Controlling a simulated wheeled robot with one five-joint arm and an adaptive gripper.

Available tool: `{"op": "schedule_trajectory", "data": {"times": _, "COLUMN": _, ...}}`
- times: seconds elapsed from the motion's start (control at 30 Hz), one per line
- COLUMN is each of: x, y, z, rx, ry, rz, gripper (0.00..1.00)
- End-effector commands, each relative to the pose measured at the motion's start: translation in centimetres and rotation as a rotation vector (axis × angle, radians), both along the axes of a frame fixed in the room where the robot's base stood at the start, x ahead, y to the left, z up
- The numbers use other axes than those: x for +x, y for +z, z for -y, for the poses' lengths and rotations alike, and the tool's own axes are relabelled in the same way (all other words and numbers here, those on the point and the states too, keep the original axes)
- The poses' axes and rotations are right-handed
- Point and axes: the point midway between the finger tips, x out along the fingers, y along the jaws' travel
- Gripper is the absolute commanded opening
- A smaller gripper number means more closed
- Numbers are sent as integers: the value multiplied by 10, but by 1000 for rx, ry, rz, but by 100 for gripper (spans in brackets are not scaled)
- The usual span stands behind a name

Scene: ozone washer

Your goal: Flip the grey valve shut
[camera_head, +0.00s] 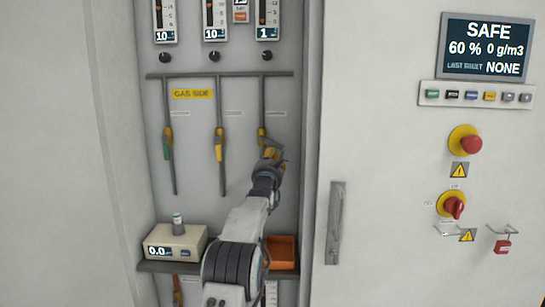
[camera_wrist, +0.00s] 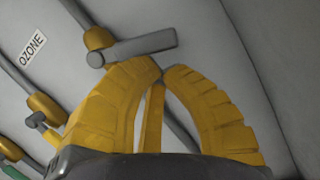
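The grey valve handle (camera_wrist: 140,47) is a short bar just beyond my fingertips in the wrist view. It lies crosswise to its pipe, on a yellow valve body (camera_wrist: 98,38). In the head view that body (camera_head: 262,133) sits on the right-hand pipe; my gripper largely hides the handle there. My gripper (camera_wrist: 166,72) has yellow ribbed fingers whose tips nearly meet just below the bar, with nothing seen gripped. Whether the tips touch the bar is unclear. A yellow strip shows between the fingers. My gripper (camera_head: 272,152) is in front of the right pipe in the head view.
To the left are a valve with a yellow handle (camera_head: 219,146) and one with a green handle (camera_head: 167,150). Below, a shelf (camera_head: 160,266) bears a beige meter (camera_head: 172,243) and an orange bin (camera_head: 281,250). The cabinet door with its grey handle (camera_head: 336,223) stands at right.

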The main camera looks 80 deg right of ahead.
Motion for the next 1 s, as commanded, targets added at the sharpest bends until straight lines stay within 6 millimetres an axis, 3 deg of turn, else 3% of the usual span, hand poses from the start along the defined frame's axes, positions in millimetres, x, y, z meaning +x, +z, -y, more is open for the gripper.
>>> {"op": "schedule_trajectory", "data": {"times": 0.37, "x": -12, "y": 21, "z": 1, "rx": -2, "ry": -15, "rz": 3, "gripper": 0}}
{"op": "schedule_trajectory", "data": {"times": 0.77, "x": -11, "y": 18, "z": 0, "rx": -3, "ry": -14, "rz": 3, "gripper": 0}}
{"op": "schedule_trajectory", "data": {"times": 1.0, "x": -8, "y": 0, "z": -1, "rx": -1, "ry": -10, "rz": 3, "gripper": 0}}
